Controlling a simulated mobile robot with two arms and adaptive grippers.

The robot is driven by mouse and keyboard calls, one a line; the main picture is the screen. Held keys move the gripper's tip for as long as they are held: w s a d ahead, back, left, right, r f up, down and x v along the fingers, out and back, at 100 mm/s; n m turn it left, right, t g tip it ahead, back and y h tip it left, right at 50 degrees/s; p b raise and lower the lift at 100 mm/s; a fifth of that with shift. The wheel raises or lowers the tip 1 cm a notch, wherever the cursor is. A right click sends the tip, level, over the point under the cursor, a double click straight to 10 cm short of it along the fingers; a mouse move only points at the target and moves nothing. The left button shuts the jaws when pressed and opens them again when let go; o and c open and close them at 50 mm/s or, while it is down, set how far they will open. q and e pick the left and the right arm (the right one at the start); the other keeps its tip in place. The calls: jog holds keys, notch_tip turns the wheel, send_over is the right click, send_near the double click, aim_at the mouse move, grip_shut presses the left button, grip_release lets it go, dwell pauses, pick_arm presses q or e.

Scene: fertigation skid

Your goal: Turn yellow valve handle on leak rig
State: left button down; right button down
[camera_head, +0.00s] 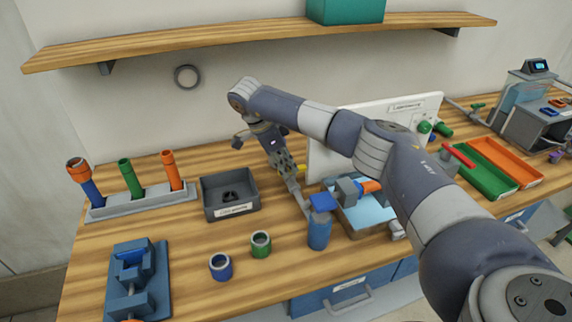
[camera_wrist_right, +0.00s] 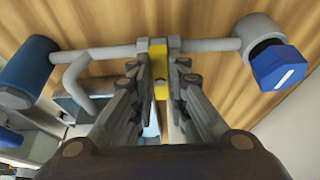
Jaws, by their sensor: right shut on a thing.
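The yellow valve handle (camera_wrist_right: 160,65) stands between the two fingertips of my right gripper (camera_wrist_right: 159,78) in the right wrist view. My right gripper is shut on it. In the head view a small yellow part (camera_head: 302,169) shows beside my right gripper (camera_head: 290,178). The handle sits on a grey pipe (camera_wrist_right: 108,53) of the leak rig. A blue cylinder (camera_wrist_right: 28,68) is at the pipe's left end and a blue cap with a white mark (camera_wrist_right: 279,68) is at its right end. My left gripper is not in view.
A dark grey bin (camera_head: 229,194) stands left of the rig, with blue (camera_head: 220,266) and green (camera_head: 261,244) rings in front. A rack with coloured tubes (camera_head: 140,203) is at the left. A white panel (camera_head: 345,150) rises behind my right arm. Bare wood lies between bin and rings.

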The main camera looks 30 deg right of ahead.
jog(key=shift+w+r, duration=0.1)
dwell(0.3)
jog(key=c, duration=1.6)
grip_release()
jog(key=shift+o, duration=0.2)
jog(key=v, duration=1.2)
